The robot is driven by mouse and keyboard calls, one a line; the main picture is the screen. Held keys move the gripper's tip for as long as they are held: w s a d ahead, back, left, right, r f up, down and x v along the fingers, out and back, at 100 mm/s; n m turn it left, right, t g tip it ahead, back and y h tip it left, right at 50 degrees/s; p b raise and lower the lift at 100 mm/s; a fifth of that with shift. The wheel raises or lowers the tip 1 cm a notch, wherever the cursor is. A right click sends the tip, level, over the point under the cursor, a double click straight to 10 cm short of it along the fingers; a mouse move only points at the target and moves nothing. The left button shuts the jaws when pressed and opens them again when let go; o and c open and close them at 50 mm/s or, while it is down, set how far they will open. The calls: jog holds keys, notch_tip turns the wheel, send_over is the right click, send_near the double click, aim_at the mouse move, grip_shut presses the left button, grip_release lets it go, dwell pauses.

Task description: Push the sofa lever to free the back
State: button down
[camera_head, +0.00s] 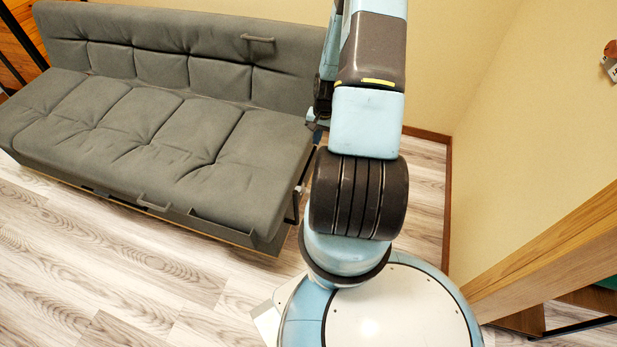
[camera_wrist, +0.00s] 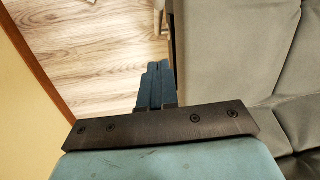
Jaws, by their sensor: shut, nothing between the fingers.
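The grey sofa (camera_head: 135,125) stands at the left in the head view, with its backrest (camera_head: 190,50) raised. In the wrist view its grey upholstery (camera_wrist: 225,50) fills the right side. A small pale part (camera_head: 300,188) shows low at the sofa's right end, near a dark metal frame; I cannot tell for sure whether it is the lever. My gripper (camera_wrist: 155,70) is shut and empty, beside the sofa's end edge and over the floor side in the wrist view. I cannot tell whether it touches the sofa. In the head view my arm hides part of that end.
One handle (camera_head: 258,38) is on the backrest and another (camera_head: 153,203) on the seat front. A yellow wall (camera_head: 540,100) stands close on the right, with a wooden beam (camera_head: 550,250) nearer me. The wooden floor (camera_head: 130,270) before the sofa is clear.

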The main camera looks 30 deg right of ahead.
aim_at(301, 189)
jog(key=s+a+f, duration=0.1)
jog(key=a+f, duration=0.1)
jog(key=f, duration=0.6)
jog(key=s+a+f, duration=0.1)
jog(key=a+f, duration=0.2)
jog(key=f, duration=0.6)
jog(key=shift+a+m+y, duration=0.3)
jog(key=shift+a+m, duration=0.05)
jog(key=shift+m, duration=0.05)
jog(key=shift+f, duration=0.1)
